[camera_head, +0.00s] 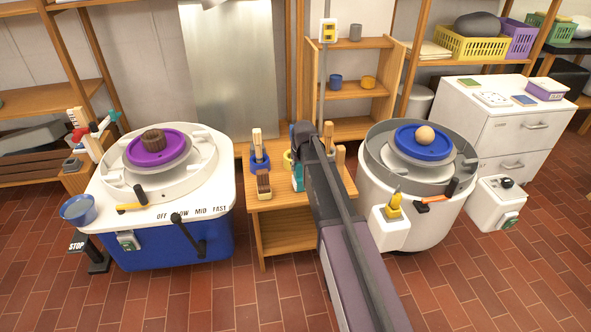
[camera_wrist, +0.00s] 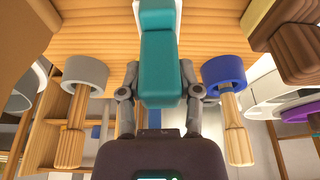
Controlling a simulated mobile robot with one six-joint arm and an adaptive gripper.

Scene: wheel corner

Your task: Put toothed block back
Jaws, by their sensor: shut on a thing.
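A teal block (camera_wrist: 158,60) is between the fingers of my gripper (camera_wrist: 160,78) in the wrist view. My gripper is shut on it. In the head view the teal block (camera_head: 298,177) shows at the left side of my arm's end, over the small wooden table (camera_head: 272,222). The block's far end overlaps the wooden surface in the wrist view, and I cannot tell whether it touches. Its teeth are not clear in either view. My arm hides part of the table and most of the gripper in the head view.
A blue holder (camera_head: 260,162) with a wooden tool and a brown block (camera_head: 264,187) stand left on the table. A grey holder (camera_wrist: 86,72) flanks the gripper. Pottery wheels with a purple disc (camera_head: 178,150) and blue disc (camera_head: 402,148) stand either side.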

